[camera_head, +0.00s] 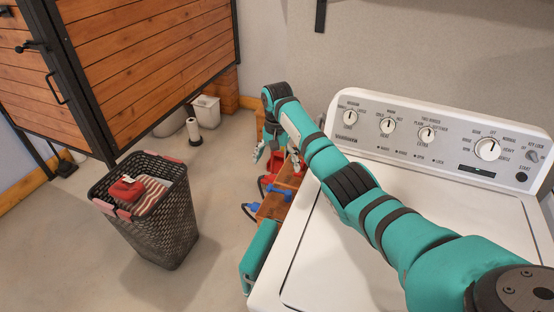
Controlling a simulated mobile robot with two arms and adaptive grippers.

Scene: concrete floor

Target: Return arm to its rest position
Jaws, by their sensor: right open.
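My right arm (370,205) is teal with black bands. It reaches from the lower right across the white washing machine (450,235) and bends down past its left edge. My right gripper (261,152) is at the far end of the arm, small in the picture and partly hidden. It is open, and I see nothing held in it. It hangs close to a red item (275,161) beside the washer. I cannot tell whether they touch. My left gripper is not in view.
A dark laundry basket (175,225) with a red item (126,188) and striped cloth stands on the floor at left. Wooden cabinet doors (150,60) are behind it. Wooden boards with blue clamps (272,205) sit beside the washer. Concrete floor between basket and washer is free.

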